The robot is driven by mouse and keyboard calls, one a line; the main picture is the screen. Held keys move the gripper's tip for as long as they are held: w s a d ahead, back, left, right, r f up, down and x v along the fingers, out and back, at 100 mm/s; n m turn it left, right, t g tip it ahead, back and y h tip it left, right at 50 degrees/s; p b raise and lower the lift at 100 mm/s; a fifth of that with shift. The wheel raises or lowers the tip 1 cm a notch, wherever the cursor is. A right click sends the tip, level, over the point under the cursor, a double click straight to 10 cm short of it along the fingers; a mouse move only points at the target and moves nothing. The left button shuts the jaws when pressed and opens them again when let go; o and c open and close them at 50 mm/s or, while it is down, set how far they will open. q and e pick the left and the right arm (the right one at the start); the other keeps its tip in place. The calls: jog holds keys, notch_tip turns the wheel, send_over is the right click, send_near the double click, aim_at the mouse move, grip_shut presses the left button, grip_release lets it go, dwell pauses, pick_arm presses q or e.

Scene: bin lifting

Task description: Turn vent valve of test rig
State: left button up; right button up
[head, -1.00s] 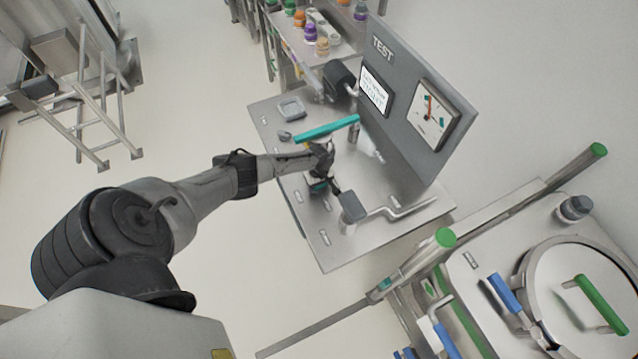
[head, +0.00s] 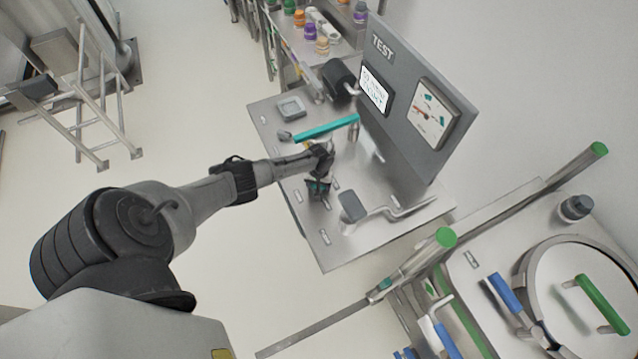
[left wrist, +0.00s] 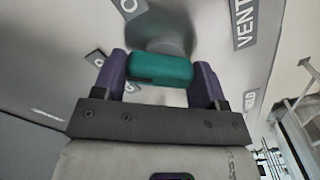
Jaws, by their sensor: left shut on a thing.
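The test rig (head: 345,239) is a grey metal bench with an upright panel marked TEST (head: 455,85). My left gripper (head: 318,188) is low over the bench top, between a long teal bar handle and a grey lever. In the left wrist view the gripper (left wrist: 160,80) is shut on a teal-green valve handle (left wrist: 160,69), with a purple finger at each end. A VENT label (left wrist: 243,20) is on the plate right of the handle. A grey round stem shows behind it. In the head view the gripper mostly hides this handle. My right gripper is not in view.
The long teal bar handle (head: 325,128) lies just beyond the gripper. A grey lever (head: 353,207) is near it on the bench. The panel has a lit screen (head: 374,91) and a dial gauge (head: 436,115). A vessel with blue and green handles (head: 585,285) stands right.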

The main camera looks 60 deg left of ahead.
pick_arm(q)
jog(key=m, duration=0.5)
jog(key=shift+s+m+b, duration=0.1)
jog(key=shift+m+b, duration=0.2)
jog(key=shift+d+m+b, duration=0.1)
jog(key=shift+m+b, duration=0.2)
jog(key=shift+m, duration=1.9)
jog(key=o, duration=0.9)
jog(key=shift+s, duration=0.1)
jog(key=shift+o, duration=0.2)
jog(key=shift+r, duration=0.1)
notch_tip(320, 180, up, 14)
jog(key=p, duration=0.1)
